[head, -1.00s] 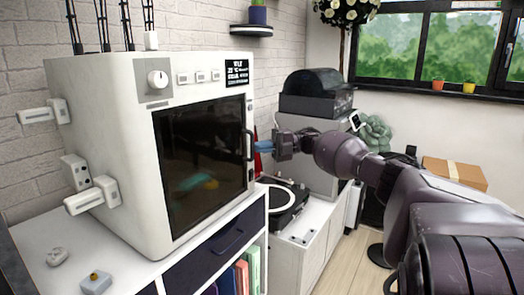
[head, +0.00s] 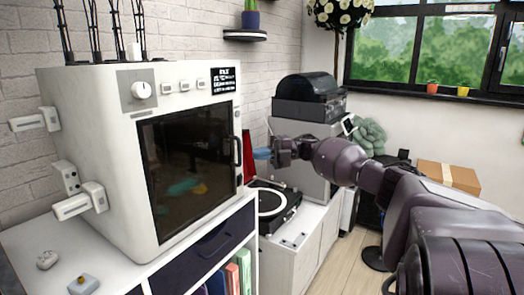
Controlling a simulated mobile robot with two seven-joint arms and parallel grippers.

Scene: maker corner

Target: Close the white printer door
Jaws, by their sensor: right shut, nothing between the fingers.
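The white printer (head: 90,110) stands on a white cabinet at the left. Its door (head: 190,165), a dark glass panel in a white frame, lies about flush with the front, with a dark handle (head: 238,151) on its right edge. I see no clear gap around it. My right gripper (head: 264,153) is shut and empty, just right of the handle, its blue fingertips pointing left. It looks apart from the door. My left gripper is not in view.
A turntable (head: 277,204) sits on a low white cabinet below my right gripper. A dark-lidded machine (head: 308,97) stands behind it. A white cabinet with a dark drawer (head: 212,243) is under the printer. A cardboard box (head: 449,178) is at the right.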

